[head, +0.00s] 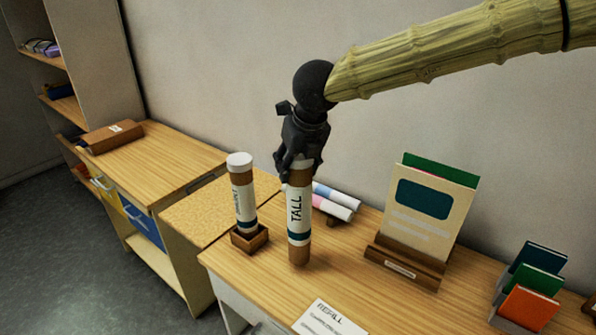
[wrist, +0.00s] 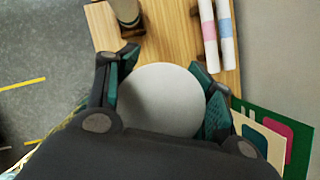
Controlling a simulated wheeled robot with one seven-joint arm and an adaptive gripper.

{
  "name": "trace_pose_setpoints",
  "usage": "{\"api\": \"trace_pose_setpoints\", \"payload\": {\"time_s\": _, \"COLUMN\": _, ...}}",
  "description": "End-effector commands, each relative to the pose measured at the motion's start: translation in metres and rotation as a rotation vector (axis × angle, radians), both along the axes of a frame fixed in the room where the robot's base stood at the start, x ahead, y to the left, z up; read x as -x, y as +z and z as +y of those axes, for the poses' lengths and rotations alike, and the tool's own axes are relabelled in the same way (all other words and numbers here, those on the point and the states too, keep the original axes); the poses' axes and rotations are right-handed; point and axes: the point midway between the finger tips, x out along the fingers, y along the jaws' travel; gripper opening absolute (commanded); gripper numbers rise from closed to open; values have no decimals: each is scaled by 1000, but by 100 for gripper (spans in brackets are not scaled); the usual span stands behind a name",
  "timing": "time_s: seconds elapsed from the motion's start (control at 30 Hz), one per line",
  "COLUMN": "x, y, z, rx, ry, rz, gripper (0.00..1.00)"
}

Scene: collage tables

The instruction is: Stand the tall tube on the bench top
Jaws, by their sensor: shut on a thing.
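The tall tube (head: 298,225) is brown with a white label reading TALL and a dark blue band. It stands about upright over the bench top (head: 345,275), near its left end. Its lower end looks at or very near the wood; I cannot tell whether it touches. My gripper (head: 297,168) is above it, shut around its top end. In the wrist view the tube's round white cap (wrist: 160,98) sits between the fingers of my gripper (wrist: 165,90). The fingers hide part of the tube's upper side.
A shorter white-capped tube (head: 243,195) stands in a small wooden holder (head: 249,239) just left. Rolled papers (head: 333,203) lie behind. A wooden card stand (head: 405,262) and colored booklets (head: 535,285) are on the right. A REFILL card (head: 327,320) lies in front.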

Motion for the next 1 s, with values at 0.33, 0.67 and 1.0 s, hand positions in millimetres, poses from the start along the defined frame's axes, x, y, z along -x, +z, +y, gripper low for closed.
{"api": "trace_pose_setpoints", "payload": {"time_s": 0.33, "x": -12, "y": -12, "z": -3, "rx": 2, "ry": 2, "rz": 2, "gripper": 11}}
{"api": "trace_pose_setpoints", "payload": {"time_s": 0.67, "x": -13, "y": -36, "z": -4, "rx": -1, "ry": 0, "rz": 0, "gripper": 11}}
{"api": "trace_pose_setpoints", "payload": {"time_s": 1.0, "x": -13, "y": -40, "z": -3, "rx": 0, "ry": 1, "rz": 0, "gripper": 57}}
